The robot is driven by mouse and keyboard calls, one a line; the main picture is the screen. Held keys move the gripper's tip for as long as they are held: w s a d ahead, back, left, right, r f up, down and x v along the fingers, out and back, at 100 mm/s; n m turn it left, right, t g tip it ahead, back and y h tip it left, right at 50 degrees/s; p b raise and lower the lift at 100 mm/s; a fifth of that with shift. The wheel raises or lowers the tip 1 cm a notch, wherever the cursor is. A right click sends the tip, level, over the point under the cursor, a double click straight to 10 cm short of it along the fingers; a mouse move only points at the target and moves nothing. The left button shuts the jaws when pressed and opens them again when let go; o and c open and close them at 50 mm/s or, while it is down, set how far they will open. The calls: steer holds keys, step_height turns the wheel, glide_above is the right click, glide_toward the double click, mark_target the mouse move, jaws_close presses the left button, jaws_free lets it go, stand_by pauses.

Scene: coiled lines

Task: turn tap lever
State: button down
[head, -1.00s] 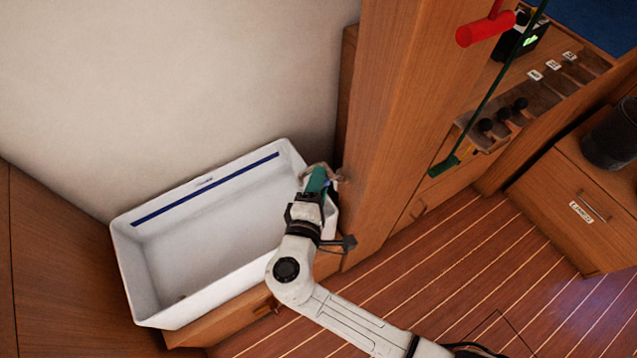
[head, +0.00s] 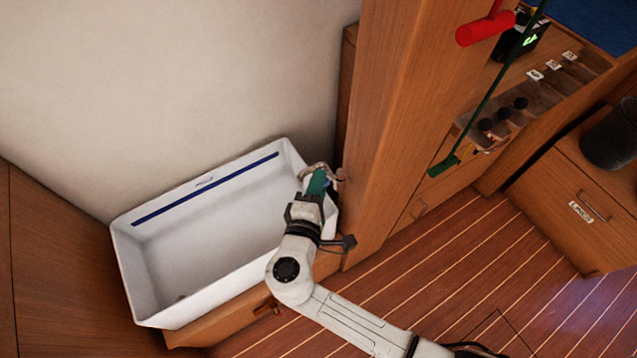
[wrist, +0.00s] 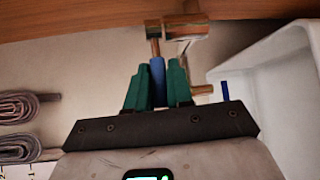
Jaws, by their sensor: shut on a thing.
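The tap (wrist: 182,27) is a brass-coloured fitting on the wooden panel at the top of the wrist view. Its lever (wrist: 157,78) has a blue grip, which sits between the green fingers of my gripper (wrist: 158,72). My gripper is shut on that lever. In the head view my gripper (head: 318,182) is at the right end of the white basin, beside the wooden post. The metal of the tap (head: 338,177) shows just beyond the fingertips. The blue grip is mostly hidden there by the fingers.
The white basin (head: 122,262) with a blue stripe lies left of my arm. The wooden post (head: 385,130) rises close on the right. Open striped floor (head: 450,255) lies at lower right.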

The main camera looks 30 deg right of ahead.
steer(key=shift+s, duration=0.1)
steer(key=shift+s+d+f+n+t+y+b, duration=0.15)
steer(key=shift+s+n+t+y+b, duration=0.55)
steer(key=shift+n+y, duration=0.8)
steer(key=shift+s+d+r+n+t+y+b, duration=0.1)
steer(key=shift+s+d+n+t+y+b, duration=0.3)
steer(key=shift+n+t+y, duration=1)
steer(key=shift+s+d+f+n+t+y+b, duration=0.1)
steer(key=shift+s+n+t+y+b, duration=0.2)
steer(key=shift+s+n+y+b, duration=1.1)
steer(key=shift+w+m+y+p, duration=0.3)
steer(key=shift+w+y+p, duration=0.15)
steer(key=shift+w+y, duration=0.35)
steer(key=c, duration=1.1)
jaws_free()
